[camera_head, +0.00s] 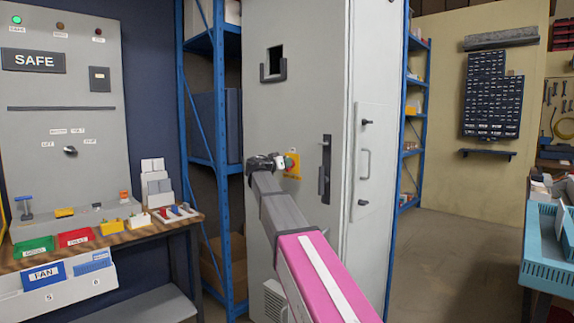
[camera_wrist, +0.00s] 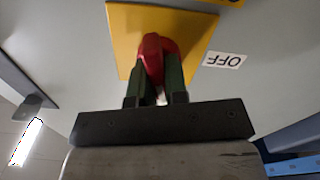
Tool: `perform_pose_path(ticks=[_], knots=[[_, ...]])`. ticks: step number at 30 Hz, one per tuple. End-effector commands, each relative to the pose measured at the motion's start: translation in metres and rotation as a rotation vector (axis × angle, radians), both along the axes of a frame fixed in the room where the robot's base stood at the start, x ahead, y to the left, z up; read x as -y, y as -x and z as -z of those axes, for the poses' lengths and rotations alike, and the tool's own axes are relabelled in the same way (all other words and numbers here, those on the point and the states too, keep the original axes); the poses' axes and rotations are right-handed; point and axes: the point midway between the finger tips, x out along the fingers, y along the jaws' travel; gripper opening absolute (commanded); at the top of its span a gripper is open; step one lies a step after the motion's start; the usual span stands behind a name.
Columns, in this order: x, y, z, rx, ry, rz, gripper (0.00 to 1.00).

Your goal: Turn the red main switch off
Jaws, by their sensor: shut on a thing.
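The red main switch (camera_wrist: 152,47) is a red knob on a yellow plate (camera_wrist: 197,30), filling the top of the wrist view. The yellow plate also shows on the front of the grey cabinet (camera_head: 293,165) in the head view, where my gripper and arm partly cover it. My gripper (camera_wrist: 160,72) is shut on the red knob, one dark finger on each side of it. A white label reading OFF (camera_wrist: 224,60) is beside the plate in the wrist view. The knob's exact angle is hard to tell.
The grey cabinet (camera_head: 295,100) has a dark handle (camera_head: 325,170) right of the switch. A panel marked SAFE (camera_head: 34,60) with a lit green lamp (camera_head: 16,20) stands left, above a workbench (camera_head: 150,232) with coloured bins. Blue shelving (camera_head: 219,90) flanks the cabinet.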

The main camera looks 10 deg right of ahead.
Motion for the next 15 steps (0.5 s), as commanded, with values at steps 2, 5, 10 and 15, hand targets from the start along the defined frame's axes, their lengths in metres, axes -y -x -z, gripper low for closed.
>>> perform_pose_path(ticks=[2, 5, 10, 15], knots=[[-0.0004, -0.0006, 0.0003, -0.060, 0.043, 0.000, 0.00], [-0.0008, -0.0010, 0.0006, -0.137, 0.099, 0.000, 0.00], [-0.0013, -0.0018, 0.0012, -0.268, 0.194, 0.000, 0.00], [-0.0018, -0.0023, 0.0020, -0.398, 0.289, 0.000, 0.00]])
